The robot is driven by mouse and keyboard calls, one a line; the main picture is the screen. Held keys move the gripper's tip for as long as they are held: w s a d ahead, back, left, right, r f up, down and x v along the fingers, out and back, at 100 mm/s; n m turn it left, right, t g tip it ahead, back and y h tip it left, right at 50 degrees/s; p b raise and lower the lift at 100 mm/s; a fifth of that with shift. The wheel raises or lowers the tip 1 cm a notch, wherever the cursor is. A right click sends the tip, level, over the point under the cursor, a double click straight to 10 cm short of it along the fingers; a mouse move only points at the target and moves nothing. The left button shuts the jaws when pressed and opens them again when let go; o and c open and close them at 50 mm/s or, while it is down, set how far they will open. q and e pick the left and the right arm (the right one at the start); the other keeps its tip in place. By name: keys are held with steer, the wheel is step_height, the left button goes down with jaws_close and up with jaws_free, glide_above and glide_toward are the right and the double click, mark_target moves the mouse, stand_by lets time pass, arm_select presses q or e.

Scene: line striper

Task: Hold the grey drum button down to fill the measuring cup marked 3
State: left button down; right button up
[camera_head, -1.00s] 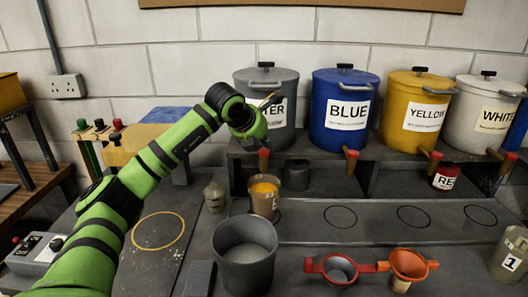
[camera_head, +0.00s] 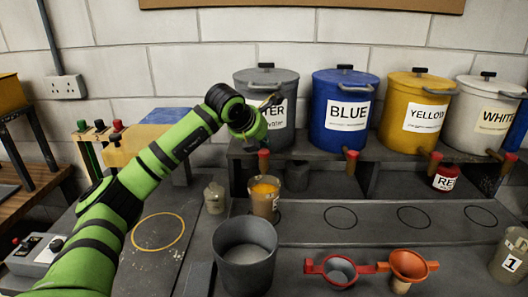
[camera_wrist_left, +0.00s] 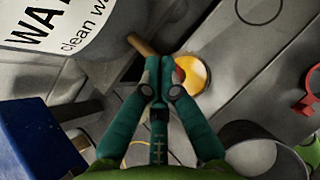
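The grey drum (camera_head: 247,80), labelled as water, stands on the shelf at the back. Its spout has a red end (camera_head: 263,153), taken to be the button; a red piece (camera_wrist_left: 179,74) shows partly behind my fingers in the wrist view. A clear cup (camera_head: 265,205) with orange contents stands below the spout. Its mark is mostly turned away, so I cannot read it surely. The orange also shows in the wrist view (camera_wrist_left: 198,76). My left gripper (camera_wrist_left: 160,62) is shut, with no object visible between its fingers, close to the spout. Contact with the button cannot be told. My right gripper is out of view.
Blue (camera_head: 330,118), yellow (camera_head: 402,112) and white (camera_head: 475,115) drums stand to the right. A grey bucket (camera_head: 245,275) is in front of the cup. Red-handled funnels (camera_head: 408,263) and a cup marked 1 (camera_head: 512,255) are at the front right.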

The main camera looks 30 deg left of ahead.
mark_target(264, 153)
arm_select(q)
steer(key=shift+f+b, duration=0.35)
steer(key=shift+f, duration=0.1)
steer(key=shift+f+b, duration=0.35)
steer(key=shift+f, duration=0.15)
stand_by(3.1)
steer(key=shift+r, duration=0.1)
steer(key=shift+r+p, duration=0.65)
steer(key=shift+r, duration=0.2)
step_height(264, 153, up, 5)
steer(key=p, duration=0.3)
steer(key=shift+p, duration=0.4)
stand_by(1.0)
